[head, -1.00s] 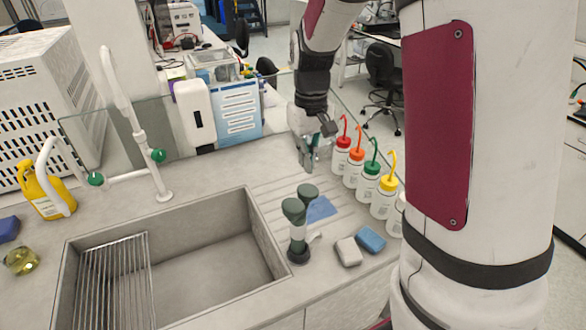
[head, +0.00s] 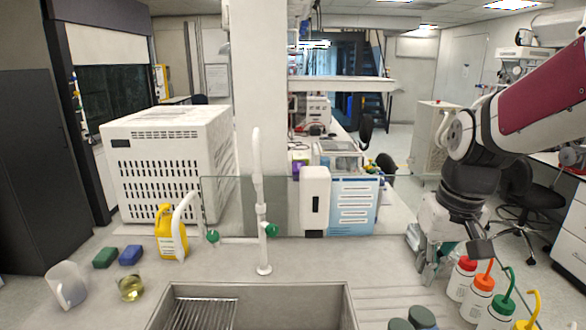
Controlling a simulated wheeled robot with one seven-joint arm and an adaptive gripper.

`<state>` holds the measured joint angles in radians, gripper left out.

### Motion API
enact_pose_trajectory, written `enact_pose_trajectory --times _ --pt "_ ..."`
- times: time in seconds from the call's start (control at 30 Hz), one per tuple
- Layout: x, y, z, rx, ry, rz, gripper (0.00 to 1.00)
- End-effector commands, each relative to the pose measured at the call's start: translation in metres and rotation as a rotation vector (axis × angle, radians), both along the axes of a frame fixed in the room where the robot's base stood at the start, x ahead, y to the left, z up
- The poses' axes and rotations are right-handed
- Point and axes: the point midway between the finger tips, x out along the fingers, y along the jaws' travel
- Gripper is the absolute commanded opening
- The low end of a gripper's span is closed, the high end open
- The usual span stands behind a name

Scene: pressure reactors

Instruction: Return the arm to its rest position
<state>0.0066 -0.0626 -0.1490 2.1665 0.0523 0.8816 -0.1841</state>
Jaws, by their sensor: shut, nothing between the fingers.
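My arm (head: 545,100) reaches in from the right edge of the head view and bends down at its wrist. My gripper (head: 428,274) hangs at the lower right over the counter's right end, pointing down. It is shut and holds nothing. It is left of and close to the red-capped wash bottle (head: 462,276); I cannot tell the exact gap.
Wash bottles with orange (head: 480,298) and green (head: 497,315) caps stand at the lower right. Dark green tops (head: 421,317) show at the bottom edge.

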Motion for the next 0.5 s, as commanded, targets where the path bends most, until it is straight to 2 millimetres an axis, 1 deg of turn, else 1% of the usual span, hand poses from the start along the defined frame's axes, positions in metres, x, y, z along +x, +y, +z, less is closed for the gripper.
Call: enact_pose_trajectory --times 0.03,0.1,0.23,0.4,0.5 --pt "-0.007 0.006 0.008 0.002 -0.033 0.003 0.0" --pt "-0.02 0.014 0.018 0.003 -0.072 0.003 0.0" --pt "-0.045 0.026 0.031 0.001 -0.143 0.005 0.0" --pt "-0.078 0.039 0.038 -0.007 -0.234 0.003 0.0" --pt "-0.094 0.043 0.037 -0.015 -0.277 0.002 0.0"
